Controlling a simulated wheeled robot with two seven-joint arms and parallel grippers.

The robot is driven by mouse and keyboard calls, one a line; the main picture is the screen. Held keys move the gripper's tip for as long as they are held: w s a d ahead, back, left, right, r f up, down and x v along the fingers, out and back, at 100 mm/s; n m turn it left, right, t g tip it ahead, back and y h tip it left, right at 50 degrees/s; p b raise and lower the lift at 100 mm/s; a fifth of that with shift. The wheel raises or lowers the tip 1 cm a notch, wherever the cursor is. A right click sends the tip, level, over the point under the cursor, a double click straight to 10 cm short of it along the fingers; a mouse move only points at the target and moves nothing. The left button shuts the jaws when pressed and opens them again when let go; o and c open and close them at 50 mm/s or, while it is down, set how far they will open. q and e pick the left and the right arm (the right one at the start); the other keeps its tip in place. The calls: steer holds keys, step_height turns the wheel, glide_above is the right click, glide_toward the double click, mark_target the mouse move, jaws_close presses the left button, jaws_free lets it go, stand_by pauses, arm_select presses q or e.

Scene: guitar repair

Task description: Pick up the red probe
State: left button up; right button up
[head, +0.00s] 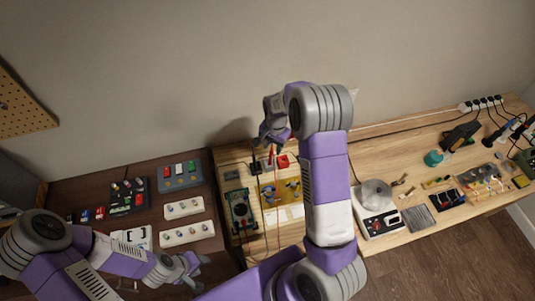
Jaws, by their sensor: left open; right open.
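A thin red probe (275,157) stands nearly upright at the back of the light wooden bench, next to a small red block (282,161). My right gripper (267,139) is open, just above and beside the probe's upper end. I cannot tell whether the probe lies between its fingers. A green multimeter (240,212) lies on the bench in front, with thin leads by it. My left gripper (189,269) is open and empty, low at the left near the white pedal boards.
A yellow sheet with parts (285,194) lies beside the multimeter, partly behind my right arm. White boxes with knobs (187,233) and dark pedals (129,196) stand on the dark left table. A soldering stand (460,136), power strip (481,103) and tools fill the right bench.

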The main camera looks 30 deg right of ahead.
mark_target(271, 157)
steer(key=f, duration=0.7)
steer(key=shift+w+a+f+p, duration=0.1)
steer(key=shift+w+a+p, duration=0.05)
steer(key=shift+a+p, duration=0.25)
jaws_close()
